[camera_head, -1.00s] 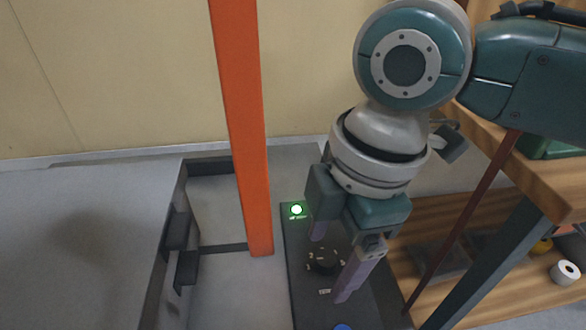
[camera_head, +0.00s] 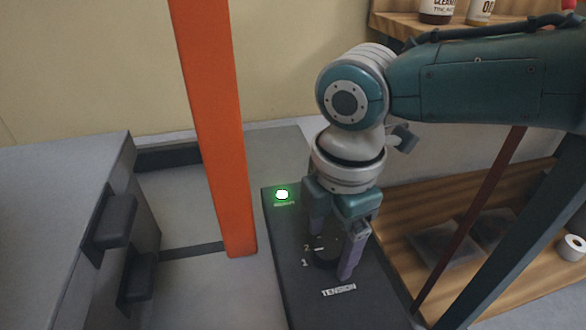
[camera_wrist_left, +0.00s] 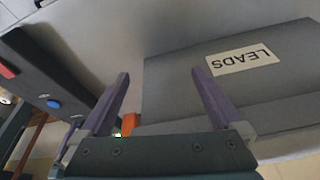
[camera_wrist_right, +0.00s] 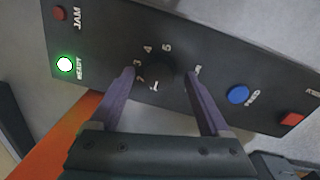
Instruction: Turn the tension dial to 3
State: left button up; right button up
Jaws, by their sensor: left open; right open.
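The black tension dial (camera_wrist_right: 160,70) sits on a dark control panel (camera_wrist_right: 215,70), with numbers around it, including 3, 4 and 5, in the right wrist view. In the head view the dial (camera_head: 324,256) is partly hidden by my right gripper (camera_head: 331,254). The right gripper is open, pointing down, with one finger on each side of the dial. I cannot tell whether the fingers touch it or which number it points to. My left gripper (camera_wrist_left: 161,75) is open and empty in the left wrist view, near a grey box labelled LEADS (camera_wrist_left: 245,62).
A lit green button (camera_head: 282,195) is at the panel's far end. A blue button (camera_wrist_right: 238,95) and red buttons are also on the panel. An orange post (camera_head: 214,130) stands to its left. A wooden shelf (camera_head: 450,235) lies to the right.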

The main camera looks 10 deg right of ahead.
jog(key=shift+f, duration=0.35)
jog(key=shift+r, duration=0.1)
grip_shut()
dwell(0.4)
